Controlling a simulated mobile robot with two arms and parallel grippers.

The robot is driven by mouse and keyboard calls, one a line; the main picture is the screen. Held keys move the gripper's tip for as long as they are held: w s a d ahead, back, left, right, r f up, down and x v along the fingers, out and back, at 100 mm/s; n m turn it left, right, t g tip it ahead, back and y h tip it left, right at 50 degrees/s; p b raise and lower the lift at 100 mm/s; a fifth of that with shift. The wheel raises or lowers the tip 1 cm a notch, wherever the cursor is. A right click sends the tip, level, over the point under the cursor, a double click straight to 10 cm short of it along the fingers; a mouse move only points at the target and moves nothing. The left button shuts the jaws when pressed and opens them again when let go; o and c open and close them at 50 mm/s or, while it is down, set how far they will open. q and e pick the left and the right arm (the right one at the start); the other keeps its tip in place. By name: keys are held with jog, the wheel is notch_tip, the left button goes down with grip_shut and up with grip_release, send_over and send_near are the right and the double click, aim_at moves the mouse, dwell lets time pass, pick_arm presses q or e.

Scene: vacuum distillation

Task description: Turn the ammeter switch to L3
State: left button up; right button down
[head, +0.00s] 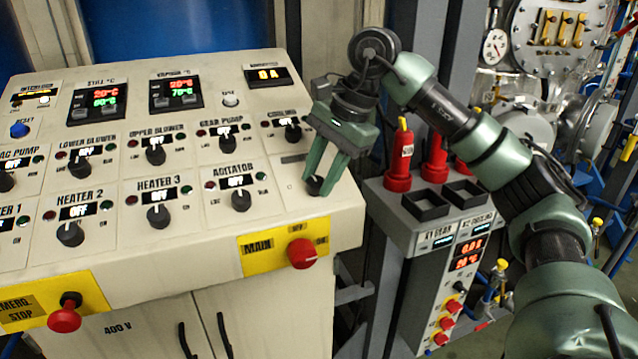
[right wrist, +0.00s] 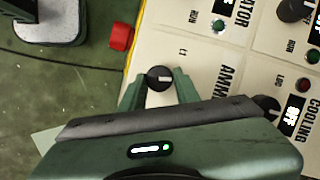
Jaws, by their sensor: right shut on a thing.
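The ammeter switch (head: 314,187) is a small black round knob near the right edge of the sloping cream control panel (head: 215,262). In the right wrist view the knob (right wrist: 159,78) carries a pale pointer mark, and a small "L1" label is printed near it. Part of the "AMM..." lettering shows; L3 is not readable. My right gripper (head: 324,178) reaches down onto the knob from above, its green fingers on either side. In the right wrist view the gripper (right wrist: 160,88) is shut on the knob. The ammeter display (head: 268,76) reads 0 A. My left gripper is out of view.
The cooling knob (head: 293,132) and agitator knob (head: 241,200) are close by. The red main switch (head: 302,253) is at the panel's front edge, and the red emergency stop (head: 65,318) is at lower left. Red bottles (head: 399,160) stand right of the panel.

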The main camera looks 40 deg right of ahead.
jog(key=m+b, duration=0.1)
jog(key=m+t+b, duration=0.1)
jog(key=m, duration=0.1)
jog(key=shift+s+f+m, duration=0.1)
jog(key=shift+f+m, duration=0.05)
jog(key=shift+m, duration=0.15)
jog(key=m+t+b, duration=0.1)
jog(key=m, duration=0.2)
jog(key=shift+s+m+b, duration=0.15)
jog(key=shift+m+b, duration=0.15)
jog(key=m+t+b, duration=0.1)
jog(key=m, duration=0.2)
jog(key=shift+s+m+t+h, duration=0.1)
jog(key=shift+m+t+h, duration=0.2)
jog(key=shift+t, duration=0.1)
jog(key=shift+a+m+t+h+b, duration=0.15)
jog(key=shift+m+t+h+b, duration=0.3)
jog(key=shift+m, duration=1.45)
jog(key=c, duration=1)
grip_release()
jog(key=shift+c, duration=0.2)
jog(key=shift+s, duration=0.1)
